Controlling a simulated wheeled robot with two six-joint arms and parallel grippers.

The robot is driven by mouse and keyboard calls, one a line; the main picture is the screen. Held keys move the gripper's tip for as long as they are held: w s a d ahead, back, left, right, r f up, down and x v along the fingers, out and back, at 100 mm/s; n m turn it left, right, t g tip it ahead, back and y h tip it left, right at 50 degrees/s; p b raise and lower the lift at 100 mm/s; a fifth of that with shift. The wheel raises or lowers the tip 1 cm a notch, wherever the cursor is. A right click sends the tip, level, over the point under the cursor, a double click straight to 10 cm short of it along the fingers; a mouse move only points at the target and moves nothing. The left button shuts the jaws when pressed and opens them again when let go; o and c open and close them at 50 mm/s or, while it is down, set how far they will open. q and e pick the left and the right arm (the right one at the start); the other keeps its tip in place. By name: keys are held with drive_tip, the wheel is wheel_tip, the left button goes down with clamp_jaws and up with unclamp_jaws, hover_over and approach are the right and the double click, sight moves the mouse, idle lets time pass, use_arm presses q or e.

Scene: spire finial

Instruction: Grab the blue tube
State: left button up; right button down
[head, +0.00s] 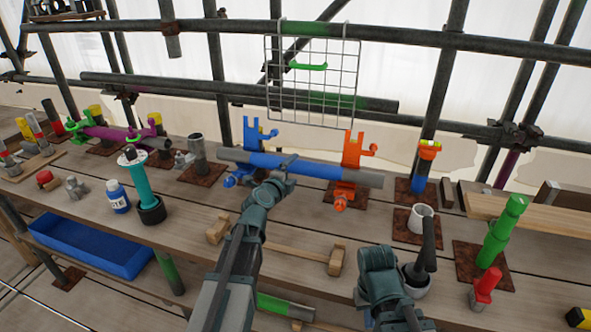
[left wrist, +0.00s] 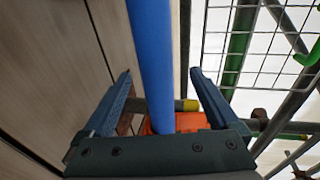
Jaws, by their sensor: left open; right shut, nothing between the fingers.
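The blue tube (head: 305,168) is a long pipe with a blue middle and grey ends. It lies across a blue bracket (head: 255,140) and an orange bracket (head: 352,155). My left gripper (head: 287,168) is open at the blue middle. In the left wrist view, the blue tube (left wrist: 153,60) runs down the picture between the spread fingers of my left gripper (left wrist: 160,90), without visible grip. The orange bracket (left wrist: 178,122) shows beyond. My right gripper (head: 429,238) is shut and empty, low at the right, apart from the tube.
A wire grid (head: 335,85) hangs behind the tube. A wooden piece with end blocks (head: 290,247) lies in front. A teal post (head: 134,178), a white-and-blue bottle (head: 117,197) and a blue tray (head: 90,247) are left. A green post (head: 500,232) stands right.

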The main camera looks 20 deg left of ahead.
sight(295, 170)
use_arm(q)
drive_tip(key=shift+f+b+x, duration=0.15)
drive_tip(key=shift+b+x, duration=0.25)
drive_tip(key=shift+x, duration=0.9)
drive_tip(key=shift+f+b+x, duration=0.15)
drive_tip(key=shift+b+x, duration=0.25)
drive_tip(key=shift+x, duration=0.95)
drive_tip(key=shift+s, duration=0.2)
drive_tip(key=shift+a, duration=0.1)
clamp_jaws()
